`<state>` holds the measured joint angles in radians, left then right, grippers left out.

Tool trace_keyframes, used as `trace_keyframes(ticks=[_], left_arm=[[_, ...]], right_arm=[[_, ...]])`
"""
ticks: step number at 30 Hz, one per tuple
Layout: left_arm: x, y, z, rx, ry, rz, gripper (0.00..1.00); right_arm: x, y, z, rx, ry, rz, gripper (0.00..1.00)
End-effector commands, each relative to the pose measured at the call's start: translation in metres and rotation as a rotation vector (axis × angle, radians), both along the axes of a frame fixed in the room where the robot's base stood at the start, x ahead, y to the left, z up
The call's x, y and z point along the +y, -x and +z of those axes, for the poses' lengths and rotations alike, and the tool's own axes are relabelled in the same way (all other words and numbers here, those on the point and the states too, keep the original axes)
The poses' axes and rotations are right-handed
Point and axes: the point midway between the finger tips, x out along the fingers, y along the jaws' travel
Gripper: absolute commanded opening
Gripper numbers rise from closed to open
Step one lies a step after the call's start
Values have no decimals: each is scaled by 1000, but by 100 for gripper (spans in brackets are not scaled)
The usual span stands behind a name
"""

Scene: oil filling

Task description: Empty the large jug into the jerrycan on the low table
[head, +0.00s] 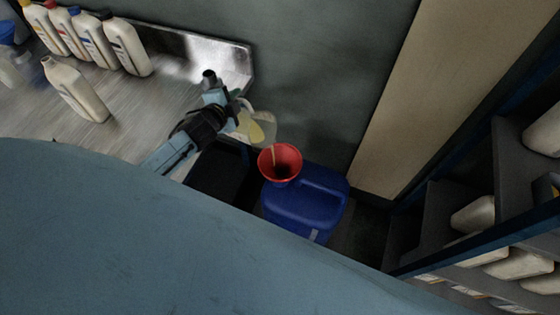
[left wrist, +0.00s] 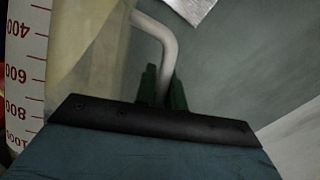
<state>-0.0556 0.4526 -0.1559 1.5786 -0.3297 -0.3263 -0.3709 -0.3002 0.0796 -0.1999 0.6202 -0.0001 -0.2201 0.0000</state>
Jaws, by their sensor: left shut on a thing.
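My left gripper (head: 232,104) is shut on the handle of the large jug (head: 262,128), a clear jug with yellowish liquid in it. The jug is tilted, its mouth toward the red funnel (head: 280,163), and a thin stream falls from it into the funnel. The funnel sits in the top of the blue jerrycan (head: 300,205). The jerrycan stands low, on a dark surface that is mostly hidden. In the left wrist view the jug (left wrist: 90,50) shows its printed scale at the left, and its pale handle (left wrist: 165,45) runs down between the fingers. My right gripper is not in view.
A metal bench (head: 135,90) at the upper left carries several white bottles (head: 75,90) and a clear container with a blue top (head: 10,50). Shelves with more bottles (head: 475,215) stand at the right. A wall is close behind the jerrycan.

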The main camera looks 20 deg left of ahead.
Motion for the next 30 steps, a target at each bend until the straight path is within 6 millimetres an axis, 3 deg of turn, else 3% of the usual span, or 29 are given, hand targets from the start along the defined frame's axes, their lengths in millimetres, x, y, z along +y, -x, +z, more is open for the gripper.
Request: trace_keyframes(ticks=[30], left_arm=[[-10, 2, -4, -18, -83, -1, 0]], right_arm=[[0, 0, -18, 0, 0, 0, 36]])
